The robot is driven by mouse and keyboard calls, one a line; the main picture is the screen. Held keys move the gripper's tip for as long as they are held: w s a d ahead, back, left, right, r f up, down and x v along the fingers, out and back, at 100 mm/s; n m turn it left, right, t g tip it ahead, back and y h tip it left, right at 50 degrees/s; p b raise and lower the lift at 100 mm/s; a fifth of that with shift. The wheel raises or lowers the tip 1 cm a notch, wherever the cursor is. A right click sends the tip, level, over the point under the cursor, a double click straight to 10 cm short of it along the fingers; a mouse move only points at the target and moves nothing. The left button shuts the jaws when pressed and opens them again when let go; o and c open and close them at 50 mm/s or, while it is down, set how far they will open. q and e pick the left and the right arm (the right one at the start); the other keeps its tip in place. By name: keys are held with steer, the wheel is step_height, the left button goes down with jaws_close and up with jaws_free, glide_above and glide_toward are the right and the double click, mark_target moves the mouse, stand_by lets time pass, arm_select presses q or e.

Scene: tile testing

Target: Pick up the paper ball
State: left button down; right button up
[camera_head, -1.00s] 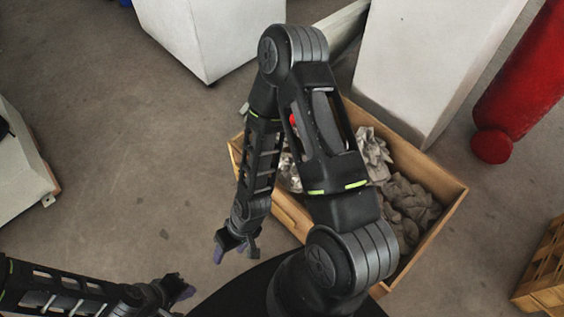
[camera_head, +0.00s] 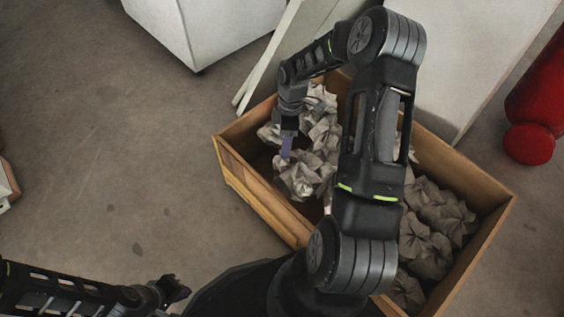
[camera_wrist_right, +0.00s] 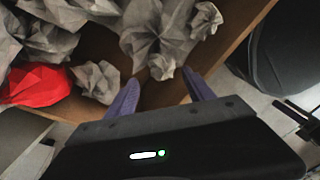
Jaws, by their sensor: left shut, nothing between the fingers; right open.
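Crumpled grey paper balls (camera_head: 303,176) lie in a wooden crate (camera_head: 240,178) in the head view. My right gripper (camera_head: 286,147) is over the crate's left part, above the balls. In the right wrist view my right gripper (camera_wrist_right: 162,84) is open, with two purple fingers apart. A grey paper ball (camera_wrist_right: 155,38) lies just beyond the fingertips, near the crate wall. A red crumpled ball (camera_wrist_right: 36,85) lies at the left of that view. My right arm hides the crate's middle in the head view. My left gripper (camera_head: 176,290) is shut and empty at the lower left, outside the crate.
White blocks (camera_head: 205,30) stand behind the crate, with a leaning board (camera_head: 265,70) between them. A red cylinder (camera_head: 535,105) stands at the right. The crate walls surround my right gripper.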

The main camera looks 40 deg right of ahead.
mark_target(282, 163)
steer(key=shift+s+a+f+b, duration=0.1)
steer(key=shift+a+f+b, duration=0.1)
steer(key=shift+f, duration=0.5)
steer(key=shift+a+f+b, duration=0.1)
steer(key=shift+f+b, duration=0.1)
steer(key=shift+f, duration=0.45)
steer(key=f, duration=0.1)
steer(key=f+b, duration=0.1)
steer(key=f, duration=0.1)
steer(key=a+f+b, duration=0.1)
steer(key=f, duration=0.1)
steer(key=shift+s, duration=0.3)
steer(key=c, duration=1.1)
